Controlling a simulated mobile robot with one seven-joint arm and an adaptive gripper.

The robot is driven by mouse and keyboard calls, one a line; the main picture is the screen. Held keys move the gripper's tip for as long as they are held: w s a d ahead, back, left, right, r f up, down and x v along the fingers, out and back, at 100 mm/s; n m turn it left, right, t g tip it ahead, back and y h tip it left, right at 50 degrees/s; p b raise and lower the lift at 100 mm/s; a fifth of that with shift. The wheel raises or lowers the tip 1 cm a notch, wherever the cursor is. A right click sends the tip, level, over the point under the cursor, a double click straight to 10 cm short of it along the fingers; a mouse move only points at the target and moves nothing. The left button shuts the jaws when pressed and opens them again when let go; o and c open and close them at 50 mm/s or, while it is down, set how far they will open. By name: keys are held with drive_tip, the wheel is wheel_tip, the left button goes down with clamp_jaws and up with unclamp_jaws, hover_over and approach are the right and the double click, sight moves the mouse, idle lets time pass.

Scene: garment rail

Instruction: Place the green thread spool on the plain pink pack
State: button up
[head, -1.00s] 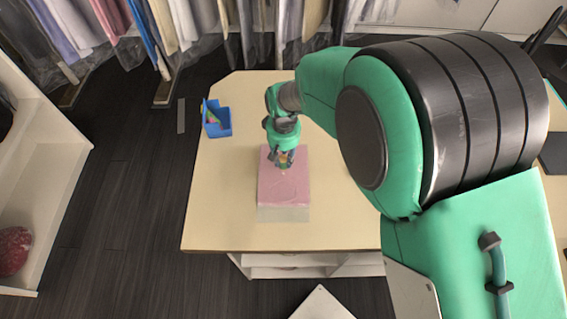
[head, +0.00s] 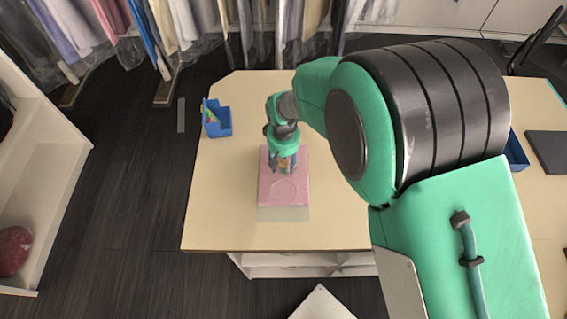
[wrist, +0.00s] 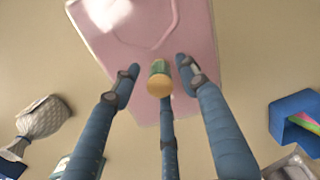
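The plain pink pack (head: 285,192) lies on the table, on top of a paler layer showing at its front edge; it also shows in the wrist view (wrist: 200,35). The green thread spool (wrist: 159,68), with a tan end facing the wrist camera, appears upright over the pack. My gripper (head: 284,167) is low over the far part of the pack. In the wrist view its three blue fingers (wrist: 158,85) are spread around the spool, with gaps at its left and right sides. The spool's underside is hidden, so contact with the pack is not clearly shown.
A blue bin (head: 217,127) with colourful contents stands at the table's far left. A blue tray (head: 517,153) and a dark flat item (head: 548,151) are at the right. In the wrist view a grey woven pouch (wrist: 42,119) lies at the left. The table's front left is clear.

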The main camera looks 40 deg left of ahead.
sight(284, 163)
wheel_tip(284, 163, up, 12)
drive_tip(key=shift+r, duration=0.15)
idle(0.8)
idle(0.5)
idle(0.4)
